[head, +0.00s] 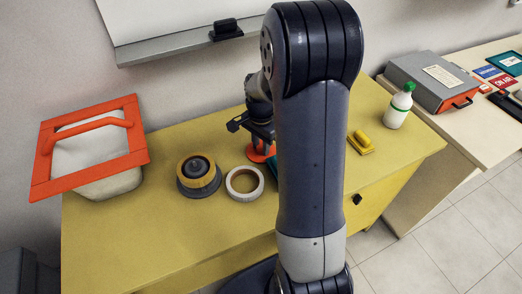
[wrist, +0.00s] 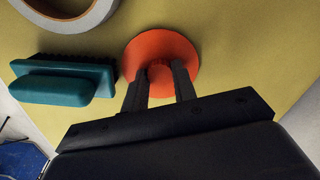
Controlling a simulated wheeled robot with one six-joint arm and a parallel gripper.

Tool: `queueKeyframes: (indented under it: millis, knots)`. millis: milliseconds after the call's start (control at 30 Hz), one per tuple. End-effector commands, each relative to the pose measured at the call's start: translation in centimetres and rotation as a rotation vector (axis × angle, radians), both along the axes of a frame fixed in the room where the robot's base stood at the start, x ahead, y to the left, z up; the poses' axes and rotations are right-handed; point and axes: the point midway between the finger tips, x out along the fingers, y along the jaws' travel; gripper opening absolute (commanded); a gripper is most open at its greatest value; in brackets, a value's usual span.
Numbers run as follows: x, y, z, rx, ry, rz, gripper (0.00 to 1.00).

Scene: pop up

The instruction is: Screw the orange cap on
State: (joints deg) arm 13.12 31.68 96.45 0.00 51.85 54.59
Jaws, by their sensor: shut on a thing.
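The orange cap (wrist: 150,46) is a round disc with a small raised knob at its middle, in the top centre of the wrist view. My gripper (wrist: 161,78) points down at it, with its two fingers on either side of the knob, shut on it. In the head view a part of the orange cap (head: 257,156) shows below my gripper (head: 262,142); my arm hides the rest. I cannot tell whether the cap lies on the table or on something beneath it.
A teal brush (wrist: 60,88) lies close left of the cap. The front left is clear.

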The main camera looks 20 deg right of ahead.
Motion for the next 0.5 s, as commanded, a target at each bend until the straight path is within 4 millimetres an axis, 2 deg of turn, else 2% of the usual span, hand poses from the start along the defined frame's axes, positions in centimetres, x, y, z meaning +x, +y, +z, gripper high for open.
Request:
queueKeyframes:
  millis: [167, 500]
  knots:
    - [0.0, 0.0, 0.4, 0.001, 0.001, 0.0, 0.03]
    - [0.0, 0.0, 4.2, 0.0, 0.0, 0.0, 0.03]
